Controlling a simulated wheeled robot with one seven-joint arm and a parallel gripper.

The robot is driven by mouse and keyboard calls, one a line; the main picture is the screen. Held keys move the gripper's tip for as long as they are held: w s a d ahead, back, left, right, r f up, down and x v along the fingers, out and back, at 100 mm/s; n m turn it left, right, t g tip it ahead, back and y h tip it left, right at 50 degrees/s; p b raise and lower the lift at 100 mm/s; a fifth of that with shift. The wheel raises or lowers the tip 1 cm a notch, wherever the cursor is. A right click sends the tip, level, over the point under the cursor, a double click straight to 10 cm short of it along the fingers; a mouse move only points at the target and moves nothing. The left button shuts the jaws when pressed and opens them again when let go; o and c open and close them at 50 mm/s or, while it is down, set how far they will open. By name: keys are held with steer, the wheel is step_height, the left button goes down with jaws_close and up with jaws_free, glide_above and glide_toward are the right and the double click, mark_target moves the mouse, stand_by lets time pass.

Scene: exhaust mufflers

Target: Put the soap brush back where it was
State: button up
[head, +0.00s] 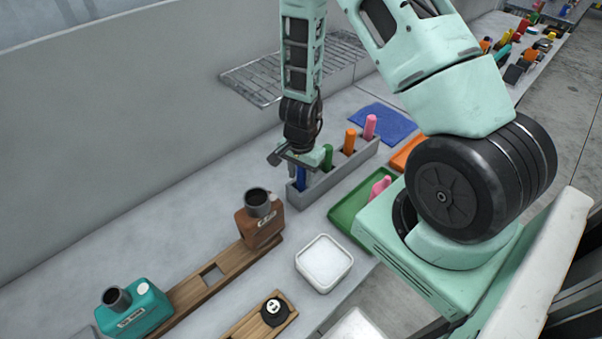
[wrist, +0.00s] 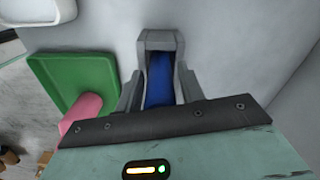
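A blue handle (head: 301,178) stands upright in the end slot of the grey rack (head: 334,177). My gripper (head: 300,165) is directly above it, pointing down. In the wrist view the blue handle (wrist: 160,82) lies between my two grey fingers, at the rack's end. I cannot tell whether the fingers touch it or are a little apart. Green (head: 327,157), orange (head: 350,141) and pink (head: 370,127) handles stand in the rack's other slots. Which handle is the soap brush is not clear; brush heads are hidden.
A green tray (head: 344,217) with a pink object (head: 380,187) lies in front of the rack. A blue cloth (head: 388,122) and wire shelf (head: 262,80) are behind.

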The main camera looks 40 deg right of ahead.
steer(key=shift+o, duration=0.3)
steer(key=shift+r, duration=0.1)
step_height(320, 180, up, 11)
steer(key=p, duration=0.3)
steer(key=shift+r, duration=0.2)
steer(key=shift+a+r, duration=0.2)
steer(key=shift+r, duration=0.05)
steer(key=s+a+r+n+y, duration=0.1)
steer(key=s+a+r+n, duration=0.1)
steer(key=a+r+n, duration=0.45)
steer(key=s+a+r+n+y, duration=0.2)
steer(key=s+a+r+n, duration=0.1)
steer(key=a, duration=0.7)
steer(key=s+a+r+n+h, duration=0.1)
steer(key=s+a+r+n, duration=0.1)
steer(key=s+r+n, duration=0.2)
steer(key=s+a+r+n+h, duration=0.1)
steer(key=s+a+r+n, duration=0.2)
steer(key=s+r+n, duration=0.2)
steer(key=s+n, duration=0.3)
steer(key=n, duration=0.1)
steer(key=shift+s+a, duration=0.35)
steer(key=shift+f, duration=0.15)
